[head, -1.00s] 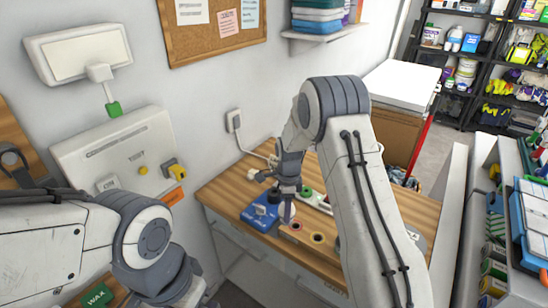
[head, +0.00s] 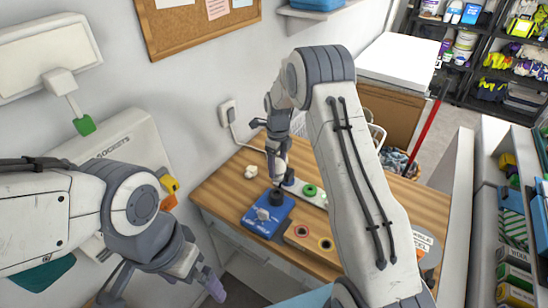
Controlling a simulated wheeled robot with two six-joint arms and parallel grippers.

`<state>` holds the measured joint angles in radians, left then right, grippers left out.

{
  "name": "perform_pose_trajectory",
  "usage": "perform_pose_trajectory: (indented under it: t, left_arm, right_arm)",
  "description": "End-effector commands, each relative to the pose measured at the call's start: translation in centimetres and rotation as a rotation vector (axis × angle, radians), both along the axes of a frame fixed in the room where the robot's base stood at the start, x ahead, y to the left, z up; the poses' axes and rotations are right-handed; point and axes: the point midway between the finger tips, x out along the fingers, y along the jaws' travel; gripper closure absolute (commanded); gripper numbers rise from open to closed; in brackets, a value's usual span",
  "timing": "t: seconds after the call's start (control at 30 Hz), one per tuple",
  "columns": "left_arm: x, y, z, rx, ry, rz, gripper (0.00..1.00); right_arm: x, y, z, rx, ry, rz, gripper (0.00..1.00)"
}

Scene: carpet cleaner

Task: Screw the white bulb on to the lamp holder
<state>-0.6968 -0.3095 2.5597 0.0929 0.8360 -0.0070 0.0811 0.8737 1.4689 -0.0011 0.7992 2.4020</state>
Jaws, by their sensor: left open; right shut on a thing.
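The lamp holder is a blue box (head: 266,219) with a black socket (head: 277,198) on top, standing on the wooden bench. My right gripper (head: 278,176) points down just above the socket. It is shut on what appears to be the white bulb, mostly hidden by the fingers. I cannot tell whether the bulb touches the socket. My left gripper (head: 210,284) is open and empty, low in front of the bench and away from the lamp holder.
A wooden block with coloured rings (head: 310,238) stands right of the blue box. A white strip with a green ring (head: 309,190) lies behind it. Small white pieces (head: 251,171) lie near the wall. The wooden bench top (head: 222,185) is clear at left.

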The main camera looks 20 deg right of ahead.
Motion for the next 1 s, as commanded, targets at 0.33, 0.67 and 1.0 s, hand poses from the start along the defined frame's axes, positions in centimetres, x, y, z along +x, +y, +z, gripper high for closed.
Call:
perform_pose_trajectory:
  t: [0.33, 0.67, 1.0]
  left_arm:
    - [0.0, 0.0, 0.2, 0.000, 0.000, 0.000, 0.00]
    - [0.0, 0.0, -1.3, 0.000, 0.000, 0.002, 0.00]
    - [0.0, 0.0, -3.3, 0.000, 0.000, 0.005, 0.00]
  right_arm:
    - [0.1, 0.3, 0.1, -0.001, 0.001, 0.004, 0.44]
    - [0.1, 0.1, -2.0, 0.000, 0.001, 0.002, 0.44]
    - [0.0, 0.0, -5.1, 0.000, 0.002, 0.001, 0.44]
